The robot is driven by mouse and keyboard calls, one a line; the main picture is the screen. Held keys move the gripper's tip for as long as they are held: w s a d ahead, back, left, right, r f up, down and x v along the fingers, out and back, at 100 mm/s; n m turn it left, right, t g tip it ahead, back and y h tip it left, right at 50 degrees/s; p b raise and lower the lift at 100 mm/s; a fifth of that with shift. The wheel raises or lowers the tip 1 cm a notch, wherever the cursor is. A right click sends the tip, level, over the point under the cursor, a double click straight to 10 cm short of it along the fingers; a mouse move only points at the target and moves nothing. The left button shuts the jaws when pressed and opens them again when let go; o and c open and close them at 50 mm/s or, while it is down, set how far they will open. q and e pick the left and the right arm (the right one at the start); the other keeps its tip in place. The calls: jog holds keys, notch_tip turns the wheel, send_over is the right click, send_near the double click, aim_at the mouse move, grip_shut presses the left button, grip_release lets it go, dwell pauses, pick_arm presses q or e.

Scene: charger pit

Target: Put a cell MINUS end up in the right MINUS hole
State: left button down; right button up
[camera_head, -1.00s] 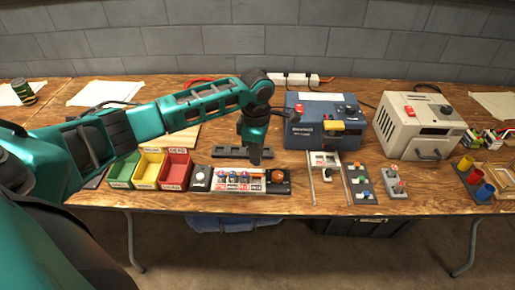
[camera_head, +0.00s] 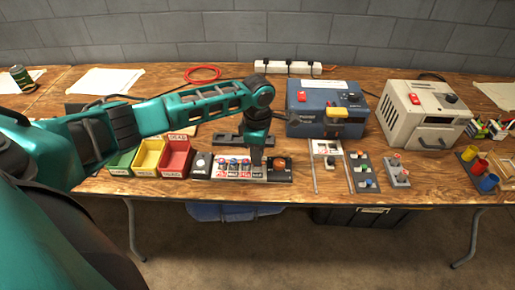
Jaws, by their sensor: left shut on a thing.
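The charger (camera_head: 202,167) is a long dark and light block near the table's front edge, with a row of holes. Alternating red and dark labels (camera_head: 234,175) run along its front, too small to read. Blue cell tops (camera_head: 233,162) show in the holes left of my gripper. My left gripper (camera_head: 256,163) points straight down over the rightmost hole, just left of the orange knob (camera_head: 279,164). It is shut on a cell, which its fingers hide. I cannot tell which end is up or how deep the cell sits. My right gripper is out of view.
Green (camera_head: 122,161), yellow (camera_head: 148,157) and red (camera_head: 175,159) bins stand left of the charger. A blue device (camera_head: 312,129) and a beige device (camera_head: 420,115) stand behind and to the right. A grey button panel (camera_head: 364,172) lies right of the charger.

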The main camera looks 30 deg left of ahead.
pick_arm(q)
jog(key=shift+f+b, duration=0.85)
jog(key=shift+b, duration=0.5)
jog(key=shift+f, duration=0.7)
jog(key=shift+f+p, duration=0.25)
jog(key=shift+p, duration=0.5)
jog(key=c, duration=0.9)
grip_release()
notch_tip(320, 180, up, 2)
jog(key=p, duration=0.3)
jog(key=shift+r, duration=2.5)
